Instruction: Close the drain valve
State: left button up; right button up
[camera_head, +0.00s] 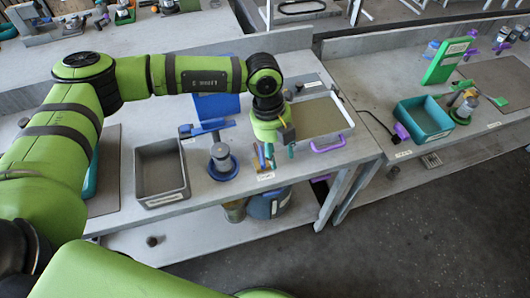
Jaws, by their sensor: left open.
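My left gripper (279,154) reaches down over the bench with its teal fingertips apart, close to the bench's front edge. A small orange and blue upright part (261,157) stands at its left finger, behind a white label; I cannot tell whether they touch. A grey fitting on a round blue flange (222,169) stands further left, with a blue bar (206,127) behind it. I cannot tell for certain which of these is the drain valve, and the labels are too small to read. My right gripper is not in view.
A grey open bin (161,173) sits left of the flange. A tray with a purple handle (328,144) lies right of my gripper. A blue container (268,204) is on the lower shelf. The right bench holds a teal bin (424,119) and a green panel (447,61).

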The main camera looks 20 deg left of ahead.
aim_at(260, 157)
pick_arm(q)
jog(key=a, duration=0.1)
jog(key=w+a+y, duration=0.1)
jog(key=a, duration=0.1)
jog(key=a+y, duration=0.1)
jog(key=a, duration=0.1)
jog(key=shift+w+r+n+t, duration=0.3)
jog(key=shift+w+r+n, duration=0.1)
notch_tip(260, 157, down, 6)
jog(key=p, duration=0.3)
jog(key=shift+f, duration=0.45)
grip_shut()
